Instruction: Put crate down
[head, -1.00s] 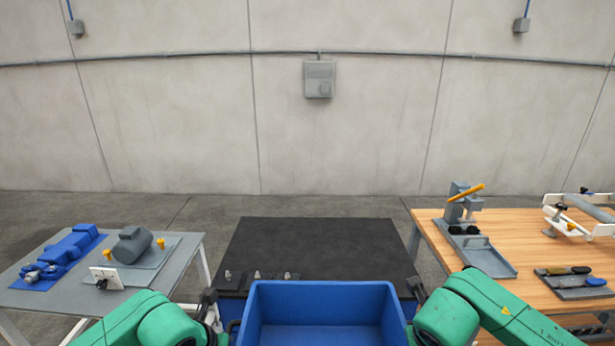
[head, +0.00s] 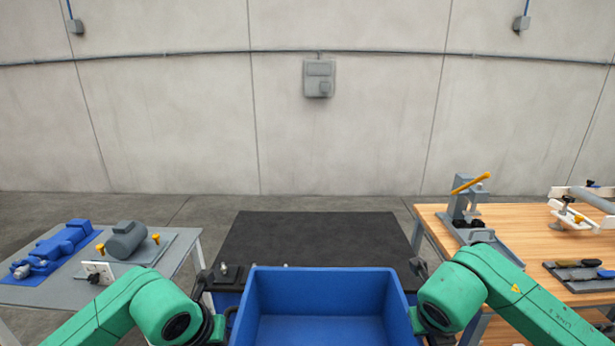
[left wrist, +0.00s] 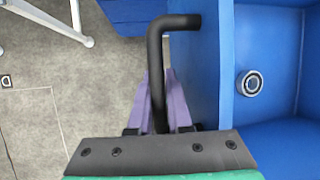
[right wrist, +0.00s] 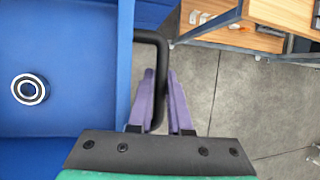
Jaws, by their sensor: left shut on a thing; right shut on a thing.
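The blue crate (head: 322,305) is in front of me at the bottom middle of the head view, held level between my arms. My left gripper (left wrist: 160,95) is shut on the crate's black handle (left wrist: 157,60) on its left side. My right gripper (right wrist: 162,95) is shut on the black handle (right wrist: 161,55) on its right side. A ring-shaped bearing lies in the crate, seen in the left wrist view (left wrist: 250,83) and the right wrist view (right wrist: 30,89). The crate's underside is hidden.
A dark flat top (head: 315,240) lies beyond the crate, with small metal parts (head: 224,270) near its front left. A grey table (head: 155,292) with a motor stands left. A wooden table (head: 520,250) with a press and tools stands right.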

